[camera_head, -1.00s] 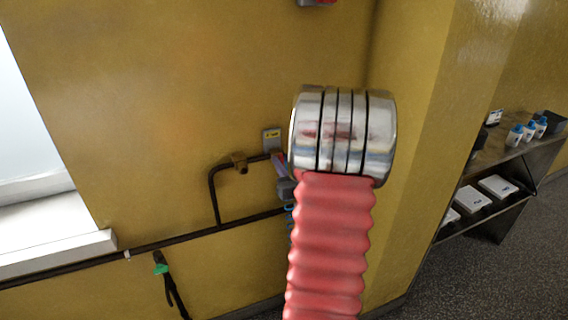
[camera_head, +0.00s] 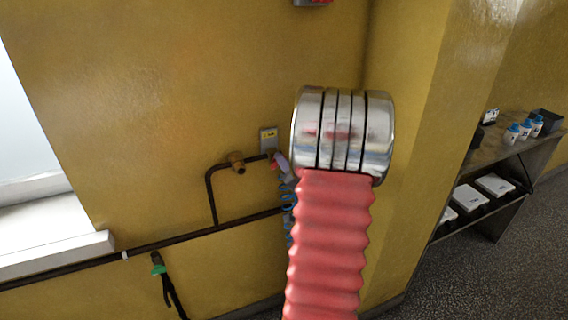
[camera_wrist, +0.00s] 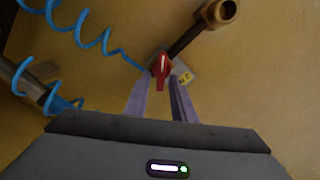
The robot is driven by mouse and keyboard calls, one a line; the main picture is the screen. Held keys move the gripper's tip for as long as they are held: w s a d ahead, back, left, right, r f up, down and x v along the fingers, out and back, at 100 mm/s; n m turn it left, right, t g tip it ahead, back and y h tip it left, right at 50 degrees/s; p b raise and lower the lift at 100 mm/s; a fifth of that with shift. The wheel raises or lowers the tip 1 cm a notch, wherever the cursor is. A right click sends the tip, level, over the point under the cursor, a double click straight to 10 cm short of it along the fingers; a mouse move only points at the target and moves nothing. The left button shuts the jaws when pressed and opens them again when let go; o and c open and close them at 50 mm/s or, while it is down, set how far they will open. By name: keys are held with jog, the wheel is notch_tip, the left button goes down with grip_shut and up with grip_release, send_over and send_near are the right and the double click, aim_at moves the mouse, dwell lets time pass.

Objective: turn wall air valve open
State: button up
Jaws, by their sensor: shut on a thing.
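The wall air valve shows a small red handle (camera_wrist: 162,68) in the wrist view, between the tips of my gripper's two pale purple fingers. My gripper (camera_wrist: 161,84) is shut on the handle. The handle stands nearly upright in that picture, at an angle to the dark pipe that runs up and right. In the head view my gripper (camera_head: 279,163) is at the wall near the pipe's right end, largely hidden behind my arm. The handle's full outline is hidden there.
A blue coiled hose (camera_wrist: 88,38) hangs close to my gripper. A shelf (camera_head: 500,160) with bottles stands right.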

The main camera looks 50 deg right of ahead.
jog(key=shift+s+d+f+m, duration=0.1)
jog(key=shift+f+m, duration=0.15)
jog(key=shift+m, duration=1)
jog(key=shift+s+f+m, duration=0.1)
jog(key=shift+f+m, duration=0.1)
jog(key=shift+m, duration=1)
jog(key=shift+d+f+m, duration=0.1)
jog(key=shift+f+m, duration=0.15)
jog(key=shift+m, duration=1)
jog(key=o, duration=0.7)
jog(key=shift+r, duration=0.1)
jog(key=shift+a, duration=0.15)
